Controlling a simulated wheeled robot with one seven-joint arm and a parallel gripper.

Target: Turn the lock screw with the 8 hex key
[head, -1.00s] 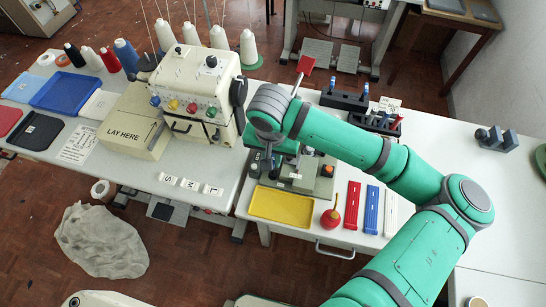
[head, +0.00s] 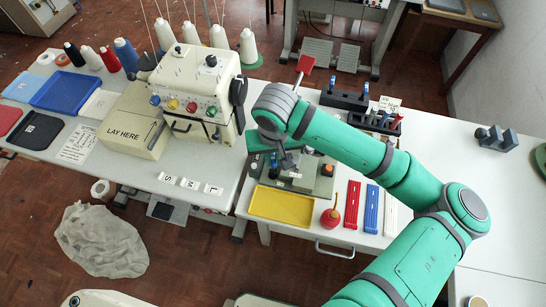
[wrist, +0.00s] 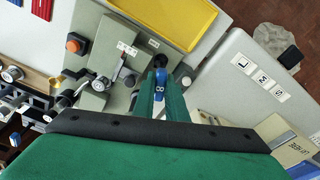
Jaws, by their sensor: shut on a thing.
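My gripper (wrist: 165,100) is shut on the 8 hex key; the key's blue handle (wrist: 160,84) with a white 8 shows between the fingers in the wrist view. A dark round part (wrist: 160,61) lies just beyond the handle; I cannot tell whether it is the lock screw or touches the key. The grey-green fixture (wrist: 137,24) with an orange knob (wrist: 74,43) and a small lever (wrist: 121,64) is beside and below the fingers. In the head view my gripper (head: 284,161) is over the left part of this fixture (head: 318,186). The lock screw is not clearly visible.
A yellow tray (head: 281,206) lies in front of the fixture, with a red oiler (head: 330,217) beside it. The sewing machine (head: 196,95) stands close on the left. Key racks (head: 345,99) stand behind my arm. The right tabletop is mostly clear.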

